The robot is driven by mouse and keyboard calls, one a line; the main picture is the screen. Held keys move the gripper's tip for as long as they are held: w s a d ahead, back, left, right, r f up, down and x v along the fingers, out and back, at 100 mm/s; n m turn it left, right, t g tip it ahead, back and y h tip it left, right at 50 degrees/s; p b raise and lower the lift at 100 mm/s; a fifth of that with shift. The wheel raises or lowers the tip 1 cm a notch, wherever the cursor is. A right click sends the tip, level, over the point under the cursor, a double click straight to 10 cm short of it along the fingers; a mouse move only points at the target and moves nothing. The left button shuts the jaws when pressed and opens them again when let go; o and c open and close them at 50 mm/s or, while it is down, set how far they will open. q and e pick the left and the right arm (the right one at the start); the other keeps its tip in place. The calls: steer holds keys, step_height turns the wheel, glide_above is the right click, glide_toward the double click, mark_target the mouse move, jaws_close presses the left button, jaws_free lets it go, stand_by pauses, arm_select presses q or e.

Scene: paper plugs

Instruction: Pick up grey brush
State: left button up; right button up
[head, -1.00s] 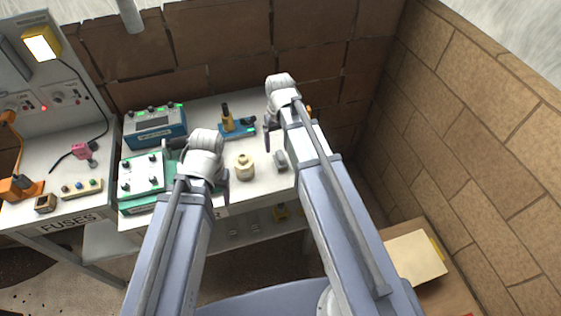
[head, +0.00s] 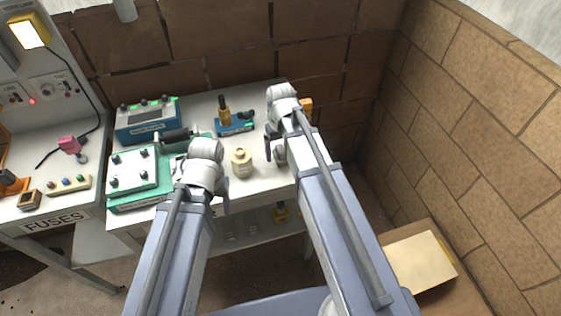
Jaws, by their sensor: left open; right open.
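A small grey piece (head: 280,151) lies on the white bench beside my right gripper, partly hidden by my arm; it may be the grey brush, but I cannot tell for sure. My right gripper (head: 269,150) is open, just left of that piece; only one finger shows. My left gripper (head: 222,202) is open near the bench's front edge, mostly hidden behind its own wrist. A dark grey cylinder with a thin tip (head: 176,136) lies behind the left wrist.
A cream knobbed jar (head: 242,163) stands between the grippers. A green-and-white box (head: 133,172) sits at left. A brick wall (head: 470,130) bounds the right.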

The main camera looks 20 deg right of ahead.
steer(key=shift+f, duration=0.25)
jaws_close()
stand_by(0.5)
